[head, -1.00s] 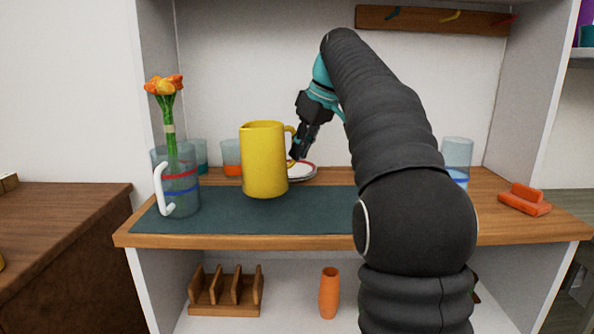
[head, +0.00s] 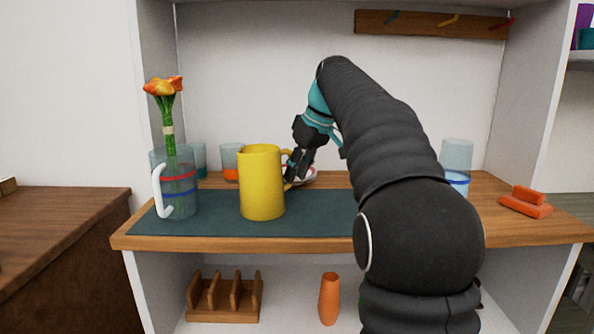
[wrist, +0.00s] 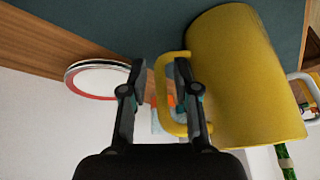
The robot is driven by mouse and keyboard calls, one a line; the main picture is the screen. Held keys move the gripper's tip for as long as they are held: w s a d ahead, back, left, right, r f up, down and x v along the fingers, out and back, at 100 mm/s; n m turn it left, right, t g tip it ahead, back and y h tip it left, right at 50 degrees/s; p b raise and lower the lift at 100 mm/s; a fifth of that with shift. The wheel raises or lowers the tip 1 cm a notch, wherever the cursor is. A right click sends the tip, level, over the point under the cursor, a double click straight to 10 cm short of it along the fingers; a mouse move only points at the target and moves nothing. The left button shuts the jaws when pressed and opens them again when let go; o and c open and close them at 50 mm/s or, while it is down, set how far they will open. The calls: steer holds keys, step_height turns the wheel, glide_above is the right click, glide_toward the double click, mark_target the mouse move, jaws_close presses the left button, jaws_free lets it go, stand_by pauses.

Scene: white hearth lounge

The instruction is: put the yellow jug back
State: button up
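The yellow jug (head: 262,183) stands upright on the dark green mat (head: 222,227) in the head view, its handle toward the right. In the wrist view the jug (wrist: 245,75) fills the right side, with its handle (wrist: 161,95) between my fingers. My gripper (wrist: 163,78) is open around the handle, one finger inside the loop and one outside, with gaps visible. In the head view my gripper (head: 291,178) is at the handle, right of the jug.
A glass jug (head: 181,193) with orange flowers stands left on the mat. Tumblers (head: 230,160) and a plate (head: 304,174) are behind. A blue-banded glass (head: 457,160) and orange blocks (head: 526,203) are right. A wooden rack (head: 224,299) and orange vase (head: 329,298) are below.

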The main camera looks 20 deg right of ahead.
steer(key=p+v, duration=0.3)
steer(key=v, duration=0.9)
steer(key=shift+p, duration=0.35)
steer(key=shift+r, duration=0.1)
steer(key=s+a+f+m+h, duration=0.1)
steer(key=s+a+f+m, duration=0.1)
steer(key=s+a+f, duration=0.3)
steer(key=s+a+f+m+h, duration=0.1)
steer(key=s+a+f+m, duration=0.15)
steer(key=s, duration=0.45)
steer(key=s+a+f+m+t+h, duration=0.1)
steer(key=s+a+f+t, duration=0.1)
steer(key=s+f, duration=1.4)
step_height(320, 180, down, 5)
steer(key=shift+s+a+r, duration=0.2)
steer(key=shift+s, duration=0.15)
